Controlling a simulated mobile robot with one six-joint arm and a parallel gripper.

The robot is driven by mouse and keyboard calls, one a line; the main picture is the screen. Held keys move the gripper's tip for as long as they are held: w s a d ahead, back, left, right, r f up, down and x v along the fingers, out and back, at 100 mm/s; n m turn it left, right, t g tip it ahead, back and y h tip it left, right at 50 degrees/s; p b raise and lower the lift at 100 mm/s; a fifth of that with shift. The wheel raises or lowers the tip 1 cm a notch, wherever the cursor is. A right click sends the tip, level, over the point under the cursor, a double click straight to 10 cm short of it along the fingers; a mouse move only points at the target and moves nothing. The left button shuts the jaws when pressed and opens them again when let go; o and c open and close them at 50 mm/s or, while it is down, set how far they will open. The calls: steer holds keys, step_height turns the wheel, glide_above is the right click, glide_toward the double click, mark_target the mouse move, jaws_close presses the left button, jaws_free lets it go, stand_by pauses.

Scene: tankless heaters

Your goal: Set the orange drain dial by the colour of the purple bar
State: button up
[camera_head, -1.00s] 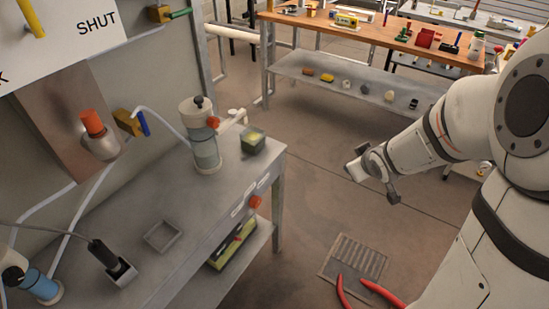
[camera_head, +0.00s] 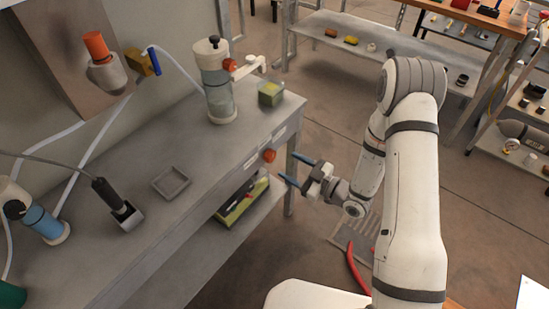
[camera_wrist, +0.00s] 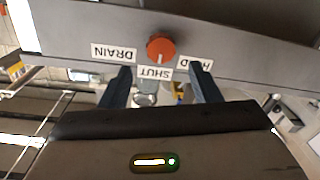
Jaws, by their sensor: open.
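The orange dial (camera_head: 269,156) sits on the front edge of the grey bench. In the wrist view, the dial (camera_wrist: 160,47) is upside down, with the labels DRAIN (camera_wrist: 114,52), SHUT (camera_wrist: 155,74) and a partly hidden one (camera_wrist: 194,64) around it. A pale mark on the dial points towards SHUT. My gripper (camera_head: 295,171) is open and empty just in front of the dial, apart from it. In the wrist view, the fingers of my gripper (camera_wrist: 160,73) stand either side below the dial. I cannot make out a purple bar in these frames.
On the bench (camera_head: 150,225) stand a clear cylinder with an orange knob (camera_head: 217,85), a green-yellow block (camera_head: 271,93), a shallow grey tray (camera_head: 172,183) and a black-handled tool in a holder (camera_head: 117,205). A lower shelf holds a yellow-green box (camera_head: 240,203).

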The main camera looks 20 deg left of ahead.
mark_target(273, 157)
steer(key=x, duration=0.6)
steer(key=shift+w+a, duration=0.15)
steer(key=shift+a, duration=0.15)
